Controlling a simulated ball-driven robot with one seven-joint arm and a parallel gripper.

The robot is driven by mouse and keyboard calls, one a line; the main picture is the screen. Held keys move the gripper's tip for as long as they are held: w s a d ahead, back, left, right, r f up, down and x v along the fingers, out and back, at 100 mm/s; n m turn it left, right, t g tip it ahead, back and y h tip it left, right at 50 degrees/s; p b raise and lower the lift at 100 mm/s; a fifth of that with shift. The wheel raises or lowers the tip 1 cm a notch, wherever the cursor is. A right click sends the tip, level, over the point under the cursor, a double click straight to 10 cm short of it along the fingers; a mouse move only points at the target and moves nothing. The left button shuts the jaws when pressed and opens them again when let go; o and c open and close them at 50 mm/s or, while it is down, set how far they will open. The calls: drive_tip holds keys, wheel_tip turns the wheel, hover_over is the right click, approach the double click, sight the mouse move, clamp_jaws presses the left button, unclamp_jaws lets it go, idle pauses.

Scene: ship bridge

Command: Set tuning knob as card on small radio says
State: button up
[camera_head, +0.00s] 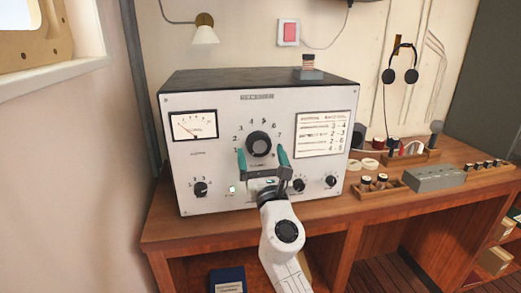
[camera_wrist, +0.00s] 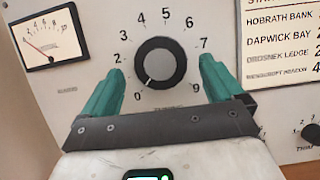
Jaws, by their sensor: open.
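The black tuning knob (camera_head: 259,144) is on the large radio's white panel (camera_head: 220,160). In the wrist view the knob (camera_wrist: 160,63) has a white mark at its lower left, toward the 0. My gripper (camera_head: 264,158) is open, its green fingers at either side of the knob's lower part. In the wrist view my gripper (camera_wrist: 160,80) shows gaps between fingers and knob; the fingers hide some dial numbers. A printed list (camera_head: 322,133) is right of the knob; its names include Hobrath Bank and Dapwick Bay in the wrist view (camera_wrist: 290,40), with values cut off.
Smaller knobs (camera_head: 201,189) (camera_head: 299,185) flank my gripper. Several items, including a grey box (camera_head: 434,178), crowd the desk at right.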

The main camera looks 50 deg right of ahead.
drive_tip(key=shift+x, duration=0.8)
drive_tip(key=shift+c, duration=0.2)
drive_tip(key=c, duration=1)
